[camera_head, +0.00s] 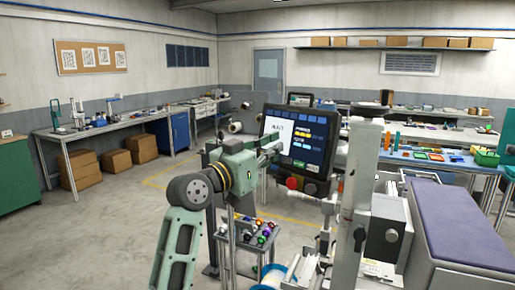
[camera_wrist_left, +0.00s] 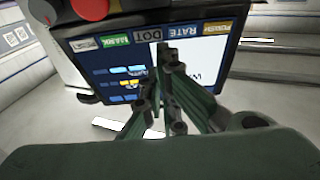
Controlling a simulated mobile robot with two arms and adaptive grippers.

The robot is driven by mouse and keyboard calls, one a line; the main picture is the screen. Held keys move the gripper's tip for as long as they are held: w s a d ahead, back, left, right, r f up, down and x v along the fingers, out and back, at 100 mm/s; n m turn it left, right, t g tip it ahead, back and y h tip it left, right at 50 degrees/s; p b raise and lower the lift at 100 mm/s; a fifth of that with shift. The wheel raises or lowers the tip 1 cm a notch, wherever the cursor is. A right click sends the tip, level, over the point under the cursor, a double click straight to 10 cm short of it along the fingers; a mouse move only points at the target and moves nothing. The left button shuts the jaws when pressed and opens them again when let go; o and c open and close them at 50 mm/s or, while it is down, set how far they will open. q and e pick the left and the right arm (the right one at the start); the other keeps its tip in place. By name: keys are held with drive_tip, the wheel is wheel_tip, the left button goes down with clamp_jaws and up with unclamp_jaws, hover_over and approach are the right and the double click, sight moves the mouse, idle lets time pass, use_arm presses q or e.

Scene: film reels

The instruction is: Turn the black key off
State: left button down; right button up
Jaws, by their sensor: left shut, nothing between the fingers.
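A dark control panel with a lit screen (camera_head: 297,138) stands in the middle of the head view. A red button (camera_head: 291,183) and a black knob-like key (camera_head: 310,188) sit on its lower edge. In the left wrist view the panel is upside down, with the red button (camera_wrist_left: 88,8) and the dark key (camera_wrist_left: 42,12) at the top left. I cannot read the key's setting. My left gripper (camera_head: 277,147) is shut and empty in front of the screen, above the key and apart from it. Its fingers (camera_wrist_left: 163,62) overlap the screen in the left wrist view. My right gripper is not in view.
A machine with a pale upright column (camera_head: 361,165) stands right of the panel, close to it. A rack of colourful small parts (camera_head: 262,232) is below my left arm. Workbenches line the walls (camera_head: 120,128). Open floor (camera_head: 110,220) lies to the left.

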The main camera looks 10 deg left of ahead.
sight(279, 178)
use_arm(q)
drive_tip(key=f, duration=0.2)
drive_tip(key=shift+s+a+f+p, duration=0.25)
drive_tip(key=shift+f+p, duration=0.1)
drive_tip(key=shift+f, duration=0.05)
drive_tip(key=shift+s+a+f, duration=0.15)
drive_tip(key=shift+s+f, duration=0.05)
drive_tip(key=shift+f, duration=0.4)
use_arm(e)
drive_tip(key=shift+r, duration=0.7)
use_arm(q)
drive_tip(key=shift+w+f, duration=0.15)
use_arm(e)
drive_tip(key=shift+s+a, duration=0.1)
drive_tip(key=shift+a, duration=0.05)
